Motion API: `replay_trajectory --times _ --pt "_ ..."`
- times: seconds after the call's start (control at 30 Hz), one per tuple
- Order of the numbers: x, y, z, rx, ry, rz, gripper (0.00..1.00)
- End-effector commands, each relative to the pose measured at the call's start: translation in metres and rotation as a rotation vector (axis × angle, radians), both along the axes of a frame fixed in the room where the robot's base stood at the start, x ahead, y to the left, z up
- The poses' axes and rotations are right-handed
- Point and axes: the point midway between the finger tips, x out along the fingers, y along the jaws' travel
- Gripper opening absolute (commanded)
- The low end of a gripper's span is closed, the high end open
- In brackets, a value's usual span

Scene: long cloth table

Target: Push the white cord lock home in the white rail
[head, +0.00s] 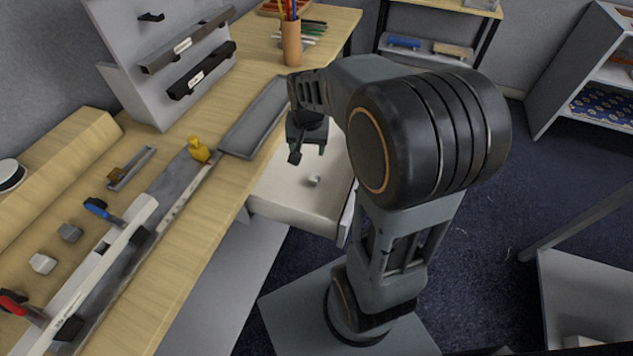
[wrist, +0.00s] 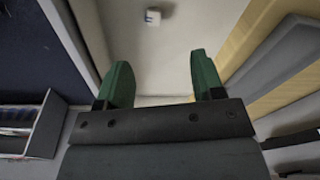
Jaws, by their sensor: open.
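A small white block with a dark spot, seemingly the white cord lock (head: 314,181), lies on the floor of an open drawer. It also shows at the top of the wrist view (wrist: 153,17), beyond my fingertips. My gripper (head: 308,153) hangs over the drawer, open and empty, its green fingers (wrist: 158,65) apart from the block. A long white rail (head: 122,243) lies along the table's front at the left, with a dark gap in it. A blue-handled clamp (head: 98,208) and a red-handled clamp (head: 14,303) sit at the rail.
The pale drawer (head: 290,199) stands out from the table. A whitish block (head: 42,263) and a grey block (head: 70,233) lie behind the rail. A yellow object (head: 199,150), a grey tray (head: 250,122) and a pencil cup (head: 291,45) stand farther along. A panel (head: 120,75) rises behind.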

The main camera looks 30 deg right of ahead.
Motion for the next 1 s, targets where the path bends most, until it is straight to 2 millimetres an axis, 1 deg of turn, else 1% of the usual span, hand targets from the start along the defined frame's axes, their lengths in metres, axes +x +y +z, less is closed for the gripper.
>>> replay_trajectory --times 0.03,0.1,0.2,0.3,0.43,0.7,0.83,1.0 --pt "0.011 -0.010 -0.019 0.007 0.027 -0.057 0.62" --pt "0.023 -0.020 -0.035 0.015 0.052 -0.128 0.62" --pt "0.035 -0.032 -0.055 0.023 0.078 -0.204 0.62" --pt "0.042 -0.040 -0.069 0.027 0.096 -0.254 0.62" --pt "0.046 -0.044 -0.090 0.029 0.107 -0.282 0.62" --pt "0.046 -0.043 -0.138 0.030 0.108 -0.283 0.62" --pt "0.046 -0.043 -0.152 0.030 0.107 -0.282 0.62" --pt "0.046 -0.043 -0.161 0.030 0.105 -0.282 0.62"
